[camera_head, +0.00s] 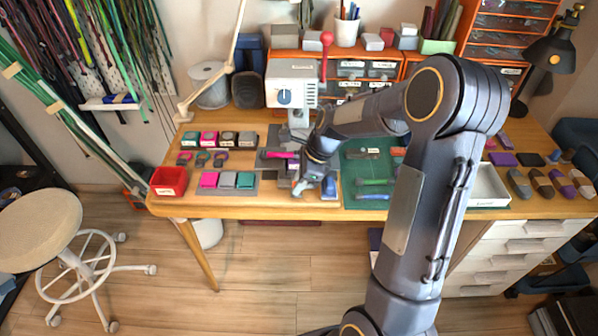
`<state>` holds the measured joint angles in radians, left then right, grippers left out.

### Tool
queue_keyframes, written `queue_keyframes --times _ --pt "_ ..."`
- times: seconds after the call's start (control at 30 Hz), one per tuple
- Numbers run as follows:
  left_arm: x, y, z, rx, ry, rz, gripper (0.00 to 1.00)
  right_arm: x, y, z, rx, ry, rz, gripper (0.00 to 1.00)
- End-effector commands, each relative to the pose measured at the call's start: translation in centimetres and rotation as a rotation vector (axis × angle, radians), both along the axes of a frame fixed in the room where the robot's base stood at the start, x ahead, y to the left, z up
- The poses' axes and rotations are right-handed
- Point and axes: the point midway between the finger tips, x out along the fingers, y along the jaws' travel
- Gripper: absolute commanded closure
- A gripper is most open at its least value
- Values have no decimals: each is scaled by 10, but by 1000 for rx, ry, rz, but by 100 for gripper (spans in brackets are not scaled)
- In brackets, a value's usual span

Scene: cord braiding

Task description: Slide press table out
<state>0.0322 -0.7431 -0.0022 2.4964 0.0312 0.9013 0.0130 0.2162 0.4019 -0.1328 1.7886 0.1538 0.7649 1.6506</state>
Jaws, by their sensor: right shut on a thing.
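The press stands at the back middle of the wooden table, with a pale head (290,82), a dial and a red-knobbed lever (326,40). Its grey press table (284,172) lies low in front of the column, partly hidden by my arm and gripper. A pink piece (279,154) shows at it. My right gripper (301,188) reaches down at the press table's front, near the table's front edge. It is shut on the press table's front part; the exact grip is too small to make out. My left gripper is not in view.
A red bin (169,181) and colored blocks (228,180) sit left of the press. A green mat (366,184) with tools and a white tray (488,186) lie to the right, partly behind my arm. Floor in front is clear; a stool (40,228) stands left.

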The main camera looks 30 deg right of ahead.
Motion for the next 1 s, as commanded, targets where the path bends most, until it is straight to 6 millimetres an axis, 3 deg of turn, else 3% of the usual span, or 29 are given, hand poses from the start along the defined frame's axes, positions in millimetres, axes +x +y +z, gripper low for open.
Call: queue_keyframes --times 0.3,0.33,0.5,0.77,1.0 --pt "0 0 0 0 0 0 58 -2 2 1 3 3 3 100" --pt "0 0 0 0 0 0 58 -2 2 1 4 3 2 78" --pt "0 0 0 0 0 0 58 -2 2 1 2 2 1 58" --pt "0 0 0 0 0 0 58 -1 1 2 1 0 0 58" --pt "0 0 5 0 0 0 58 -7 -9 31 1 -3 -1 58"
